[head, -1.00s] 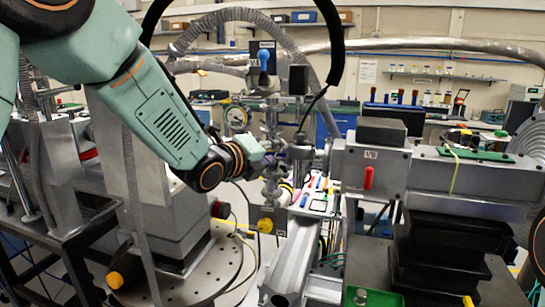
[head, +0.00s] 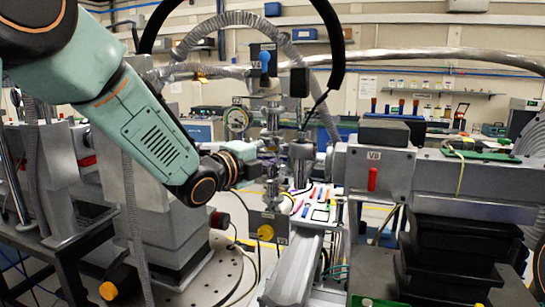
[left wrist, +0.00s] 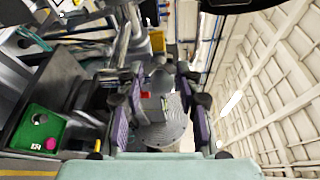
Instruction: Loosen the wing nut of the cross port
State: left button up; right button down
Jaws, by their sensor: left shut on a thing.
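The cross port (head: 271,150) is part of a slim upright metal column in the middle of the head view, below a valve with a blue handle (head: 264,62). My left gripper (head: 262,170) reaches it from the left, with its fingers at the column's side. It is closed on a small part there, taken to be the wing nut, which the fingers hide. In the left wrist view the two purple-padded fingers (left wrist: 154,108) stand either side of grey metal parts, and the wing nut cannot be made out. My right gripper is not in view.
A grey valve box with a red handle (head: 372,179) stands close right of the column. A white tray of coloured tools (head: 318,212) lies below it. A pressure gauge (head: 237,120) is behind my left wrist. A ribbed hose (head: 207,34) arches overhead.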

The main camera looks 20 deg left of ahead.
pick_arm(q)
jog(key=o, duration=1.2)
jog(key=shift+c, duration=0.2)
jog(key=v, duration=1.2)
